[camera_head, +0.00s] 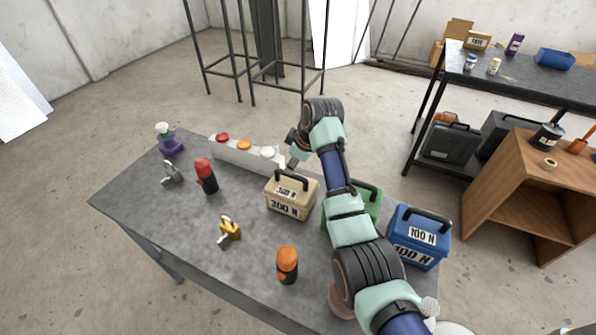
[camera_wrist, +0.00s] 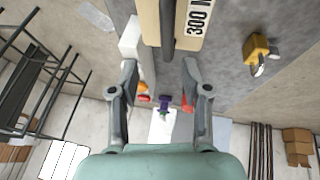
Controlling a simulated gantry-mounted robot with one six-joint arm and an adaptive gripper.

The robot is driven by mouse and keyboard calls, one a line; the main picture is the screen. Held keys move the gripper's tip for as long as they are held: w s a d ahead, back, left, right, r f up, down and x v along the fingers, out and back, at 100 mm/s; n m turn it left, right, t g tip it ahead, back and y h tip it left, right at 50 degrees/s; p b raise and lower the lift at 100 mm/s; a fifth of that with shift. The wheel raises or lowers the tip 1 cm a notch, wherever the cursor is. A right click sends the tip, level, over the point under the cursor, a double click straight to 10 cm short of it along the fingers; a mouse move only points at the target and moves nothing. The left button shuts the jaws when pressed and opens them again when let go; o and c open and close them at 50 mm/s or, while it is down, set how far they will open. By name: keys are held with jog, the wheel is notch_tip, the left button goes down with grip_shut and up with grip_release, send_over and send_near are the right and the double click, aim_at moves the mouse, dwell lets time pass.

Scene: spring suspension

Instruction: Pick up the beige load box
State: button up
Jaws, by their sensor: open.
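The beige load box (camera_head: 290,208), marked 300 N and with a dark handle (camera_head: 294,180) on top, stands upright on the grey table. In the wrist view the beige box (camera_wrist: 148,22) is at the top edge, partly cut off, with its dark handle (camera_wrist: 167,38) pointing down between my fingertips' sides of the picture. My gripper (camera_head: 292,160) is at the far side of the box, just above and behind it in the head view. In the wrist view my gripper (camera_wrist: 160,65) is open with nothing held. Whether a finger touches the handle cannot be told.
A green box (camera_head: 367,197), partly behind my arm, and a blue 100 N box (camera_head: 418,238) stand right of the beige one. A white panel with coloured buttons (camera_head: 234,157) lies close behind it.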

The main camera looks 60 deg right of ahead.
aim_at(288, 175)
jog(key=shift+w+a+f+b, duration=0.1)
jog(key=shift+a+f+b, duration=0.1)
jog(key=shift+f, duration=0.35)
jog(key=shift+w+a+f+b, duration=0.1)
jog(key=shift+a+f, duration=0.1)
jog(key=shift+f, duration=0.35)
jog(key=b+x, duration=0.1)
jog(key=x, duration=0.4)
jog(key=shift+d+f+b, duration=0.2)
jog(key=shift+f+b, duration=0.2)
grip_shut()
jog(key=shift+w+r, duration=0.1)
jog(key=shift+r, duration=0.05)
